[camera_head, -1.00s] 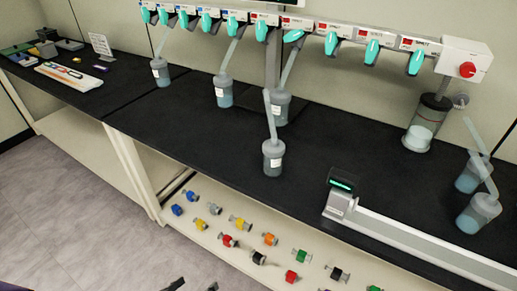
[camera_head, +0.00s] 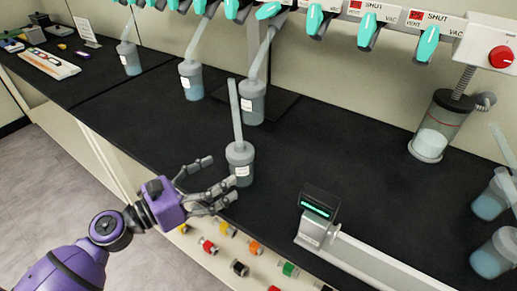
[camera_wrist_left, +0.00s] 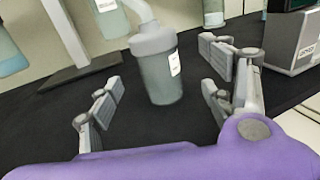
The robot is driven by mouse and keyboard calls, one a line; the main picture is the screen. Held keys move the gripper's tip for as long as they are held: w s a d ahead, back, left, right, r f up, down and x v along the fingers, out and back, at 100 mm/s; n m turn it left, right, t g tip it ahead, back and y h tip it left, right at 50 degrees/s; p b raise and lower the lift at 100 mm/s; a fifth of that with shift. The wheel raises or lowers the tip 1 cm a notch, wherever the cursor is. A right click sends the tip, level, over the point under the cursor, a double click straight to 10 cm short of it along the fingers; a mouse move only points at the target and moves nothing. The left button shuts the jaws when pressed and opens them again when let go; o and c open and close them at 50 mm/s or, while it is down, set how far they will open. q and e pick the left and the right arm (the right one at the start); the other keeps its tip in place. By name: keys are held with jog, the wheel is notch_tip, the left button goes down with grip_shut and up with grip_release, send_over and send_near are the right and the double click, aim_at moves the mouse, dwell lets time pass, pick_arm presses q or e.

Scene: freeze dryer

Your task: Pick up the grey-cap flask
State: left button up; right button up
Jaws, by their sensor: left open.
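The grey-cap flask (camera_head: 240,163) stands upright on the black bench near its front edge. I see no contact. My right gripper is in neither view.
Similar flasks stand behind, one by the stand (camera_head: 252,101) and one further left (camera_head: 192,80). A device with a lit green display (camera_head: 318,215) stands to the right. More flasks (camera_head: 490,195) are at the far right. Coloured valves (camera_head: 255,248) lie on the shelf below.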

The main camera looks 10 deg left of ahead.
aim_at(242, 160)
pick_arm(q)
jog(key=shift+w+d+r, duration=0.1)
jog(key=shift+w+d, duration=0.25)
jog(key=shift+w, duration=0.15)
jog(key=shift+p+x, duration=0.35)
jog(key=shift+x, duration=0.45)
jog(key=x, duration=0.2)
jog(key=p+x, duration=0.1)
jog(key=x, duration=0.1)
jog(key=shift+w+r, duration=0.2)
jog(key=shift+w, duration=0.15)
jog(key=shift+w+d+f, duration=0.15)
jog(key=shift+w+d, duration=0.05)
jog(key=shift+d, duration=0.05)
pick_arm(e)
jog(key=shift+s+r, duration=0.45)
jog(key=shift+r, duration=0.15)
pick_arm(q)
jog(key=shift+c, duration=0.4)
jog(key=shift+c, duration=1.3)
jog(key=c, duration=1.4)
grip_shut()
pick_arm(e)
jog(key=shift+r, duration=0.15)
